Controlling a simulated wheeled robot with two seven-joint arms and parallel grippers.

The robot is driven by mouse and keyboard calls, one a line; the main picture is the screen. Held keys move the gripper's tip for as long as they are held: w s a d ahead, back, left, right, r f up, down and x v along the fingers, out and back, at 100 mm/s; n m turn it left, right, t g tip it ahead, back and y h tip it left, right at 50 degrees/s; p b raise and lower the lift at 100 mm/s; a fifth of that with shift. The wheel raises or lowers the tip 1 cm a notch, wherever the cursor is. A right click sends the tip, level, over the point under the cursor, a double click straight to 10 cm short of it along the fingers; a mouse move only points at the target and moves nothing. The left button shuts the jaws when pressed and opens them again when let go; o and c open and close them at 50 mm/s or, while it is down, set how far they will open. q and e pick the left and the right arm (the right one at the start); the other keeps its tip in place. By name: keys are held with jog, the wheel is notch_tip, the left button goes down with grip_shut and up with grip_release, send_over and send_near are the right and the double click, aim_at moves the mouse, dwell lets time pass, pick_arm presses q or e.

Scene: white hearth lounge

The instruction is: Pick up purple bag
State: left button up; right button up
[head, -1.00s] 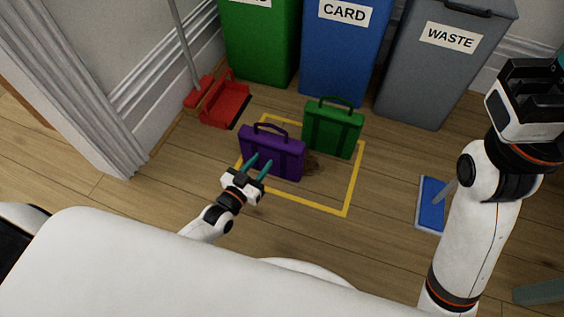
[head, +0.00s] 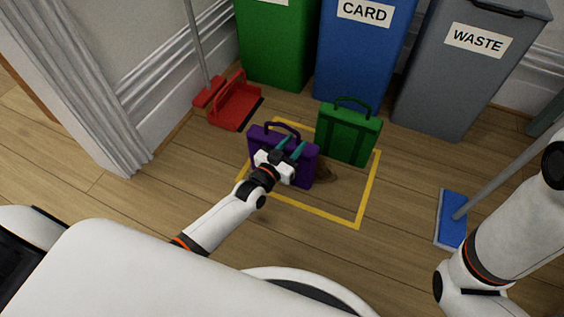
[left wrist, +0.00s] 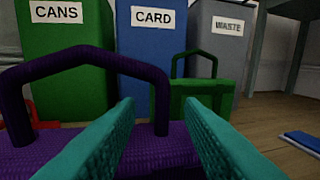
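The purple bag (head: 258,140) stands upright on the floor inside a yellow outline, its handle on top. In the left wrist view the purple bag (left wrist: 40,160) fills the lower left, and its handle arches up on the left. My left gripper (head: 293,147) is at the bag, over its top right part. Its two teal fingers (left wrist: 160,135) are apart with nothing between them; the handle's right leg stands beyond the left finger. Whether they touch the bag is unclear. My right arm (head: 510,240) is at the right, but its gripper is outside the frames.
A green bag (head: 347,135) stands right behind the purple one. Green, blue (head: 360,55) and grey (head: 455,80) bins line the wall. A red dustpan (head: 235,105) is at left, a blue mop head (head: 451,218) at right. The yellow outline's (head: 330,217) front part is clear.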

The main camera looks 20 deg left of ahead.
pick_arm(q)
jog(key=shift+f+b+x, duration=0.25)
jog(key=shift+b+x, duration=0.35)
jog(key=shift+x, duration=0.5)
jog(key=shift+w+d+r, duration=0.1)
jog(key=shift+w+d, duration=0.05)
jog(key=shift+w, duration=0.1)
grip_shut()
jog(key=shift+r, duration=0.15)
